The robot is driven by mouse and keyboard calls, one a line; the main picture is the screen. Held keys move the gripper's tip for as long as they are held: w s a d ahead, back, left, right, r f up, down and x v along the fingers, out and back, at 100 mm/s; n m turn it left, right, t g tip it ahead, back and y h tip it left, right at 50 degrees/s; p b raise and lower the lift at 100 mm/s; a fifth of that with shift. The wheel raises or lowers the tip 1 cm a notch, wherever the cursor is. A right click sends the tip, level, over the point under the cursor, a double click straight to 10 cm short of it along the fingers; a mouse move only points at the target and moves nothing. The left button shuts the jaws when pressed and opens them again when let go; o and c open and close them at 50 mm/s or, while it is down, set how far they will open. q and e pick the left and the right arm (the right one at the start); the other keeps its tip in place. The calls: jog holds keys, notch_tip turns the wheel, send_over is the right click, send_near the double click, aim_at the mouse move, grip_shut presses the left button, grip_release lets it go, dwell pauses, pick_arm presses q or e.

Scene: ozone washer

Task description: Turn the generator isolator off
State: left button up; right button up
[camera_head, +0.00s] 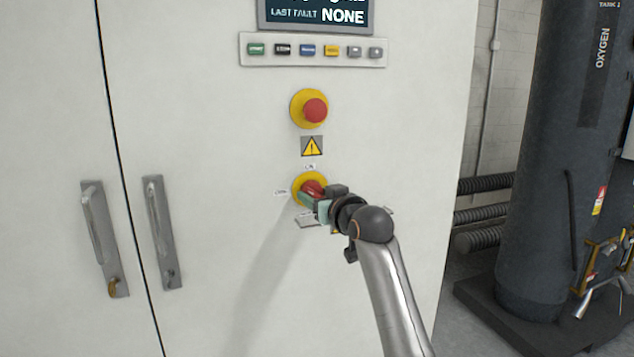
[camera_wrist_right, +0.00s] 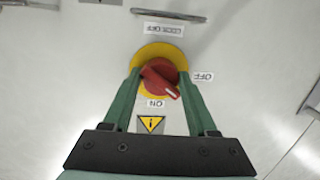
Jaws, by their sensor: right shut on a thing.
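The generator isolator is a red rotary knob (camera_wrist_right: 160,78) on a round yellow plate (camera_wrist_right: 143,53) on the cabinet front. In the head view the knob (camera_head: 312,188) is partly covered by my right gripper (camera_head: 314,198). In the wrist view, which is upside down, the right gripper's green fingers (camera_wrist_right: 160,74) stand on either side of the knob and hold it. The knob's white pointer lies at an angle between the ON label (camera_wrist_right: 155,103) and the OFF label (camera_wrist_right: 203,76). A LOCK OFF label (camera_wrist_right: 163,29) is opposite ON. My left gripper is not in view.
A red emergency button (camera_head: 315,110) on yellow sits above the isolator, with a warning sign (camera_head: 312,146) between them. A button row (camera_head: 314,50) and display (camera_head: 315,15) are higher. Door handles (camera_head: 162,232) are left. A dark oxygen tank (camera_head: 555,180) stands right.

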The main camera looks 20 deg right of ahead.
jog(key=shift+r+n+p, duration=0.4)
jog(key=shift+r+p, duration=0.1)
jog(key=shift+r, duration=0.15)
jog(key=n+h+p, duration=0.1)
jog(key=n+p, duration=0.2)
jog(key=shift+f+n+p, duration=0.15)
jog(key=shift+n+p, duration=0.85)
jog(key=shift+p, duration=0.25)
jog(key=shift+a, duration=0.1)
jog(key=o, duration=1.4)
jog(key=shift+f, duration=0.3)
jog(key=shift+c, duration=0.2)
jog(key=shift+s, duration=0.1)
